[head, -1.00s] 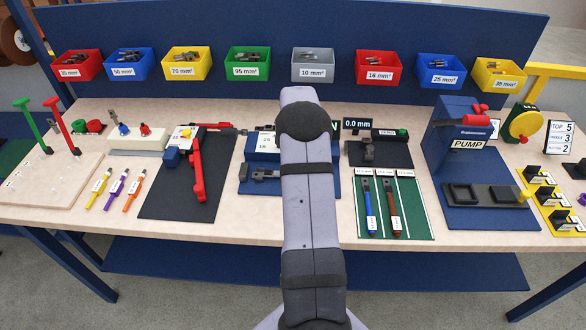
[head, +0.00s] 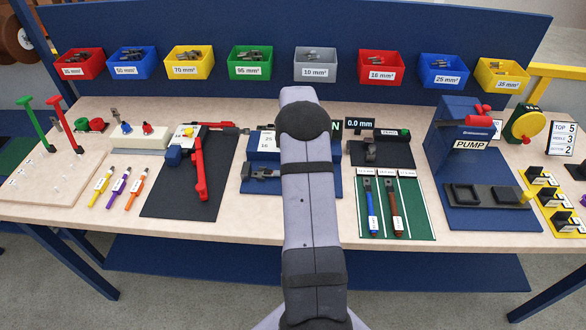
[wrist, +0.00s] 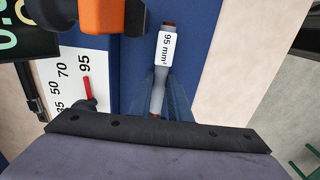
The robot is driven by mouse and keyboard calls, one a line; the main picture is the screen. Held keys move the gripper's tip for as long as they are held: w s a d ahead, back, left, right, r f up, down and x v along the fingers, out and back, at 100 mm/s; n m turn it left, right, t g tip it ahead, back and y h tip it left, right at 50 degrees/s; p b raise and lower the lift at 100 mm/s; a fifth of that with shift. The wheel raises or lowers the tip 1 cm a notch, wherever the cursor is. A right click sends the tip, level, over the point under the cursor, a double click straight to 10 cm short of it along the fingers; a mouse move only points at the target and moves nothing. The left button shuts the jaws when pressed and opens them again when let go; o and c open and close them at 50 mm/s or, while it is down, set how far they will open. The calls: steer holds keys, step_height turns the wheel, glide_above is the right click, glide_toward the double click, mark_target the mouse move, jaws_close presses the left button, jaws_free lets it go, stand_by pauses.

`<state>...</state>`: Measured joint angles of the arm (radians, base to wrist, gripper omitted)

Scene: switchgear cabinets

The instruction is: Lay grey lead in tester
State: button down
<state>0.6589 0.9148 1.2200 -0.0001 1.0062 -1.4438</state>
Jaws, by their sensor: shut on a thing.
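The grey lead (wrist: 161,75) shows in the wrist view with a white "95 mm²" label and a copper-brown end at the top. My gripper (wrist: 164,95) has its blue fingers closed on the lead's lower part. The blue tester (head: 262,150) stands mid-table in the head view, partly behind my arm, with a size scale and a grey clamp (head: 262,173). In the wrist view the lead appears over or beside the tester's blue surface (wrist: 201,45); contact cannot be told. The scale plate's red pointer (wrist: 87,88) is near 95. My arm hides gripper and lead in the head view.
An orange and black part (wrist: 100,14) lies close to the lead's far end in the wrist view. The black mat with a red-handled tool (head: 199,170) is left of the tester. A green mat (head: 410,220) with blue and brown leads is to the right.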

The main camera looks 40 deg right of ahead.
steer(key=c, duration=1.6)
jaws_free()
steer(key=shift+o, duration=0.2)
steer(key=shift+r+b, duration=1.25)
steer(key=shift+r, duration=2.45)
steer(key=s+a+r+m, duration=0.1)
steer(key=s+a+m, duration=0.1)
steer(key=a, duration=0.7)
steer(key=s+a+m, duration=0.2)
steer(key=a, duration=0.8)
steer(key=s+a+f+m, duration=0.2)
steer(key=s+a, duration=0.4)
steer(key=s, duration=0.2)
steer(key=s+a+f+m, duration=0.1)
steer(key=s+a+m, duration=0.2)
steer(key=s+a, duration=0.4)
steer(key=shift+s+a+f, duration=0.3)
steer(key=shift+s+f, duration=0.05)
steer(key=shift+s, duration=0.2)
